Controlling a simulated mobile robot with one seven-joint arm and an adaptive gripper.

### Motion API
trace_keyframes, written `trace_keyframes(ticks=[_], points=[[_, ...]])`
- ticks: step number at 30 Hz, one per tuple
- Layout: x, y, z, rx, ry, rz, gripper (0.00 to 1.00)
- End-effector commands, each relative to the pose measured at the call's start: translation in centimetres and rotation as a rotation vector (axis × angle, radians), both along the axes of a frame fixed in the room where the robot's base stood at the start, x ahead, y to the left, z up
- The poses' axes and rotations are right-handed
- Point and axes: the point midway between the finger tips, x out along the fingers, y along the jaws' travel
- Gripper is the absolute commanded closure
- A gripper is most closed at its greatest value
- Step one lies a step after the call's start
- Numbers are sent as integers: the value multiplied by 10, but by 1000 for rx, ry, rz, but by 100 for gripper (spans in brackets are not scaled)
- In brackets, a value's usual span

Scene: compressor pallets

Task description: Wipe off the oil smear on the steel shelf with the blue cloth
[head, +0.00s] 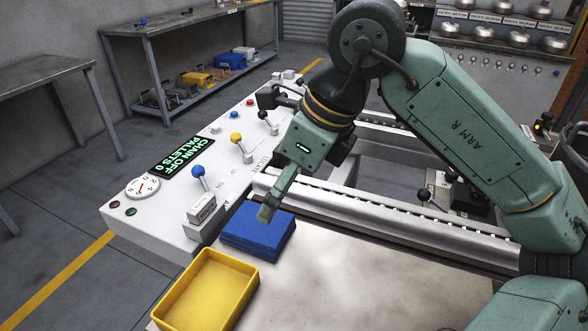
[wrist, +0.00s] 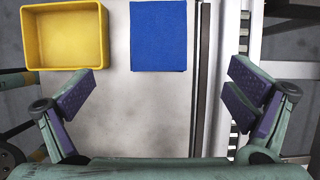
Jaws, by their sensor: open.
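The blue cloth (head: 258,236) lies folded in a thick flat pad on the pale steel shelf (head: 350,285), next to the yellow bin. It also shows in the wrist view (wrist: 158,36) at the top middle. My gripper (head: 266,212) hangs above the cloth in the head view and covers a little of it. In the wrist view my gripper (wrist: 160,92) has its two dark-padded fingers spread wide and nothing between them; the cloth lies beyond the fingertips. The shelf has faint brownish and grey patches, but I cannot tell which is the oil smear.
The yellow bin (head: 208,290) is empty and stands left of the cloth. A white control panel (head: 150,215) with upright coloured-knob levers lies behind it. A metal conveyor rail (head: 400,225) runs along the shelf's far side. The shelf's middle and right are clear.

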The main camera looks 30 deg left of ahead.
Motion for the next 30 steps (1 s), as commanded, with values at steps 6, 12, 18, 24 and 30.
trace_keyframes(ticks=[6,12,18,24,30], points=[[-2,12,-27,1,5,4,2],[-3,26,-61,1,5,5,2],[-3,36,-86,1,4,4,2],[-3,40,-96,2,2,3,2],[-3,41,-97,2,1,3,2]])
